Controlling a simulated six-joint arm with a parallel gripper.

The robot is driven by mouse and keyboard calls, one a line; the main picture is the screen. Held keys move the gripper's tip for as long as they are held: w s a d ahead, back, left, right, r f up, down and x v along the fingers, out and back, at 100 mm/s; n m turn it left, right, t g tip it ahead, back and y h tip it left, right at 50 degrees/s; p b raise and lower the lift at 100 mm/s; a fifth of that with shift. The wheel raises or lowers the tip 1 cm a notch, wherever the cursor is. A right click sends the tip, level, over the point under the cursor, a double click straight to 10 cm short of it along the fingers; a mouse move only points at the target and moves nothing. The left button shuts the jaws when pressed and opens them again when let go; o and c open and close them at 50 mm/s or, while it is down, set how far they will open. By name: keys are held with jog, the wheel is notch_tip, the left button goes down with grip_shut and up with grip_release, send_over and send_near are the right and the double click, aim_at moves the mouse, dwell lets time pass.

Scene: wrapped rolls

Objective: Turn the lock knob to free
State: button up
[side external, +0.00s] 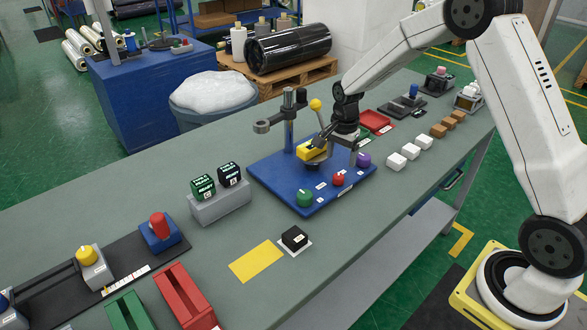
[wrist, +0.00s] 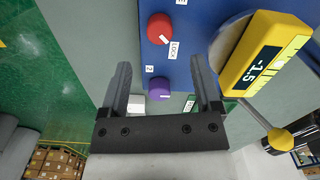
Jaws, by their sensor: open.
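The red knob (side external: 338,179) stands on the front of the blue base plate (side external: 275,178), between a green knob (side external: 304,198) and a purple knob (side external: 364,159). In the wrist view the red knob (wrist: 160,28) has a white mark on its lower right, and a label reading LOCK (wrist: 174,50) lies beside it. My gripper (wrist: 160,62) is open and empty. Its fingers frame the purple knob (wrist: 160,88) in the picture, with the red knob just beyond their tips. I cannot tell their height above the knobs. In the side view the fingers are partly hidden.
A yellow gauge (wrist: 264,62) reading -1.5 sits right of the fingers, with a yellow-ball lever (side external: 315,104) and a grey post (side external: 288,120) nearby. White blocks (side external: 404,158) and a red tray (side external: 375,121) lie to the right.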

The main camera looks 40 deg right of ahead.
aim_at(339, 176)
jog(key=shift+f, duration=3.35)
grip_shut()
